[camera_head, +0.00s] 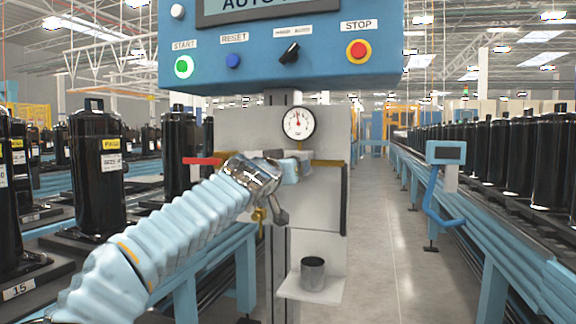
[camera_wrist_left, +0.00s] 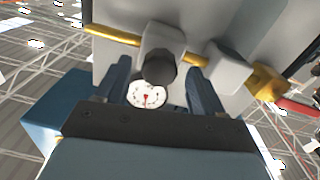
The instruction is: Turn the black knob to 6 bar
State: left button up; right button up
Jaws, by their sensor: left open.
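The black knob (camera_wrist_left: 160,68) shows in the left wrist view, below a pale grey regulator body on a yellow pipe. My left gripper (camera_wrist_left: 159,74) is open, with one dark finger on each side of the knob and visible gaps between; I cannot tell how deep the fingers reach. In the head view my left gripper (camera_head: 291,168) is at the grey panel, and the knob is hidden behind it. The round white gauge (camera_head: 298,122) is just above; its red needle points nearly straight up, but its numbers are too small to read. It also shows in the wrist view (camera_wrist_left: 147,94).
A blue control box (camera_head: 280,55) with buttons and a black switch hangs above the gauge. A red lever (camera_head: 202,160) is left of my gripper, and the yellow pipe (camera_head: 328,162) runs to the right. A dark cup (camera_head: 312,274) stands on a small white shelf (camera_head: 310,292) below.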

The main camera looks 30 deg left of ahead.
pick_arm(q)
jog(key=shift+c, duration=0.2)
jog(key=c, duration=1)
jog(key=shift+m, duration=0.4)
jog(key=shift+m+p, duration=1.05)
jog(key=shift+m, duration=5.25)
